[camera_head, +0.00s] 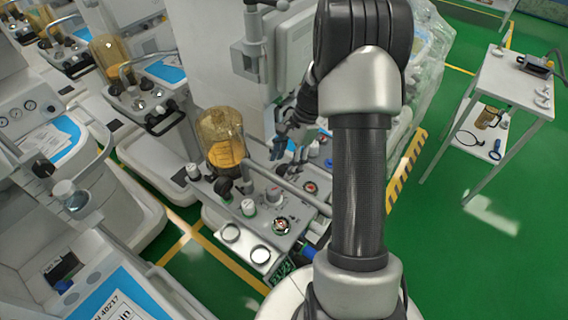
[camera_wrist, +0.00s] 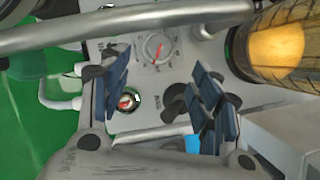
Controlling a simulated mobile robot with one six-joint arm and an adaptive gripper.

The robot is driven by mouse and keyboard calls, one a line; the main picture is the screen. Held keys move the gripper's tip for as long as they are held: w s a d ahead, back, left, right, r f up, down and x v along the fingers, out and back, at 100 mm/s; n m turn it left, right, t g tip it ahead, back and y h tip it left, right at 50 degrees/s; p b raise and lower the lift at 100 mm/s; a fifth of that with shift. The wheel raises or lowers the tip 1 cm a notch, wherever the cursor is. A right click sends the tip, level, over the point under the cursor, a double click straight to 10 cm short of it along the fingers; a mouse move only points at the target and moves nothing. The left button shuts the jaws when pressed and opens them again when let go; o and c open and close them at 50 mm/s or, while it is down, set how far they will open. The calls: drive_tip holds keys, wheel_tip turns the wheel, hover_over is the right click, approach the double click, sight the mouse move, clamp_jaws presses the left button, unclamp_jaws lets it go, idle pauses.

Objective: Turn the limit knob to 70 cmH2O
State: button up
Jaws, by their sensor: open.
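A round knob with a printed scale and red marks around it (camera_wrist: 157,47) sits on the grey panel at upper middle in the wrist view; it looks like the limit knob, but its numbers are too small to read. It appears to be the dial (camera_head: 310,187) right of the curved tube in the head view. My gripper (camera_wrist: 165,92) is open and empty over the panel, its dark blue fingers apart, with the scaled knob beyond them. In the head view my gripper (camera_head: 290,149) is above the panel's far side, partly blurred into the cart behind.
A metal tube (camera_wrist: 150,22) crosses above the knob, and an amber bellows (camera_head: 222,140) stands beside the panel. A small red-and-white control (camera_wrist: 127,101) and a black knob (camera_wrist: 176,104) lie near my fingers. Other carts stand left; green floor (camera_head: 470,225) is open right.

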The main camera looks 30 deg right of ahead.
wheel_tip(320, 180, up, 6)
drive_tip(key=w+d+n+g+p, duration=0.2)
drive_tip(key=w+n+p, duration=0.15)
drive_tip(key=p, duration=0.35)
drive_tip(key=n+b, duration=0.1)
drive_tip(key=b, duration=0.2)
approach(274, 187)
drive_tip(key=x, duration=0.9)
drive_tip(key=shift+s+a+f, duration=0.15)
drive_tip(key=shift+a+f, duration=0.05)
drive_tip(key=shift+f, duration=0.15)
drive_tip(key=shift+c, duration=0.6)
